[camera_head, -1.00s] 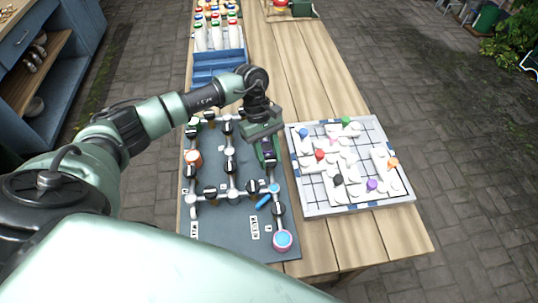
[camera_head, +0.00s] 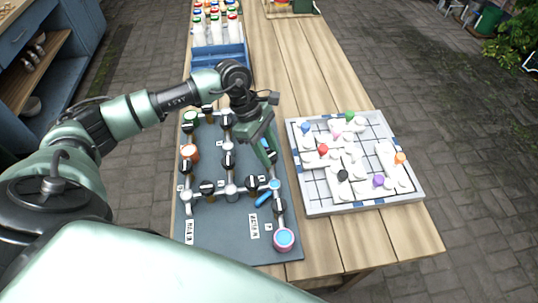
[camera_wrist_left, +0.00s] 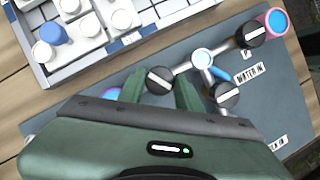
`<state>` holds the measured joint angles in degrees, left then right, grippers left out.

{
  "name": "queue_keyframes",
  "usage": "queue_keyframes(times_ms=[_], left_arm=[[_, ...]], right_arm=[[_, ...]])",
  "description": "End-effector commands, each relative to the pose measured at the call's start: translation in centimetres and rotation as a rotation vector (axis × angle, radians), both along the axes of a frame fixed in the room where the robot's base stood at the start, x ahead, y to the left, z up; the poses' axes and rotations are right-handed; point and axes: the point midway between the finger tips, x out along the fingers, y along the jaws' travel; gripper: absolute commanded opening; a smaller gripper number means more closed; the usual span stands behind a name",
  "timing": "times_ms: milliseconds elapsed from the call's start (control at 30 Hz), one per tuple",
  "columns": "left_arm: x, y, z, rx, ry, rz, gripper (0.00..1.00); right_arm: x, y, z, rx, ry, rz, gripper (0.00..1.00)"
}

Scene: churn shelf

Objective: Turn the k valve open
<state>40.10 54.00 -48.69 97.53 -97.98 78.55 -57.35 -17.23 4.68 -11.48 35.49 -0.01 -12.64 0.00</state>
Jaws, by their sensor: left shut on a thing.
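My left gripper (camera_head: 268,160) reaches down over the right side of the grey valve board (camera_head: 222,233). In the left wrist view its two green fingers (camera_wrist_left: 158,94) stand on either side of a black valve knob (camera_wrist_left: 158,80) with a white bar, and they are shut on it. Another black knob (camera_wrist_left: 252,34) and a white pipe joint (camera_wrist_left: 202,60) with a blue handle (camera_wrist_left: 220,75) lie to its right. The small letter labels are too blurred to tell which valve is k. My right gripper is not in view.
A white grid tray (camera_head: 330,209) with colored pegs stands to the right of the board. A blue rack (camera_head: 222,62) with bottles stands behind. A pink-rimmed blue port (camera_head: 284,239) is at the board's near right corner. Bare wooden table lies between board and tray.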

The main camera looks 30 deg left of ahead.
Motion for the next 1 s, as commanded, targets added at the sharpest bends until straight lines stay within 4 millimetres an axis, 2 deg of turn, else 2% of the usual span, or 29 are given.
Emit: queue_keyframes(times_ms=[33, 700, 1000], left_arm=[[0.0, 0.1, -0.4, 0.002, -0.004, 0.045, 0.0], [-0.3, -0.1, -0.4, 0.0, -0.007, 0.672, 0.0], [-0.4, -0.2, -0.2, 0.0, -0.004, 0.891, 0.0]], right_arm=[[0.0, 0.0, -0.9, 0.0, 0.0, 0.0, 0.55], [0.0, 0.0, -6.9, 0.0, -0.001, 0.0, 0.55], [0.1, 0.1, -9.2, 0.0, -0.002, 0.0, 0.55]])
